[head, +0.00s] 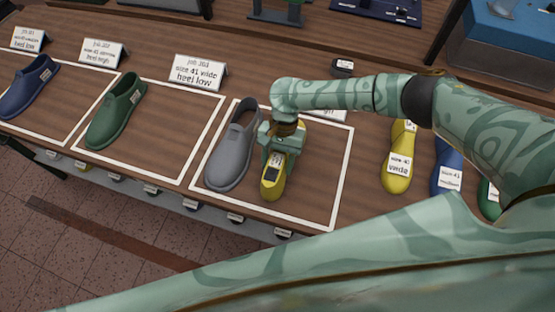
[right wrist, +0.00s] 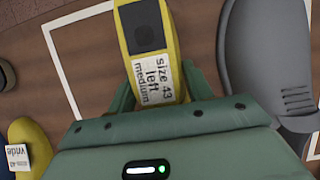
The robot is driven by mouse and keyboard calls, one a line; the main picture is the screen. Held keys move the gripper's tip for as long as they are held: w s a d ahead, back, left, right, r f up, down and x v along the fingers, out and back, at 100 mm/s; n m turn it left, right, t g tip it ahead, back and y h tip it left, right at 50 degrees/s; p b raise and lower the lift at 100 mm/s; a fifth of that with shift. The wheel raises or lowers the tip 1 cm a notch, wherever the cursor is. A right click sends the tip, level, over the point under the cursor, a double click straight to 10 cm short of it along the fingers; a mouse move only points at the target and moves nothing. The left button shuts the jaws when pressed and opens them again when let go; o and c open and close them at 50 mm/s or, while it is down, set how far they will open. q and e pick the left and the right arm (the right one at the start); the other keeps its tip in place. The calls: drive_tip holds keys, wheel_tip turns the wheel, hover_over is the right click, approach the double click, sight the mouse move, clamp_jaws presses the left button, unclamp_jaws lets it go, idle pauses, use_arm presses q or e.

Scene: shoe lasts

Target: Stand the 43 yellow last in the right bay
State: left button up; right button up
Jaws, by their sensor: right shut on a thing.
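The yellow last (head: 274,179) is in the rightmost white-outlined bay (head: 342,187) in the head view, just right of a grey shoe (head: 233,150). In the right wrist view the last (right wrist: 170,62) shows a label reading size 43, left, medium. My right gripper (head: 279,150) is shut on this last from above. I cannot tell whether its sole touches the table. My left gripper is not in view.
A green shoe (head: 117,110) and a blue shoe (head: 28,86) are in bays to the left. Another yellow last (head: 398,158), labelled 40, and a blue last (head: 447,170) stand right of the bay. Cards (head: 198,74) stand behind the bays.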

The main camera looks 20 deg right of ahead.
drive_tip(key=o, duration=1.6)
drive_tip(key=p+v, duration=0.2)
drive_tip(key=v, duration=1.4)
drive_tip(key=shift+r+p, duration=0.2)
drive_tip(key=shift+p, duration=0.2)
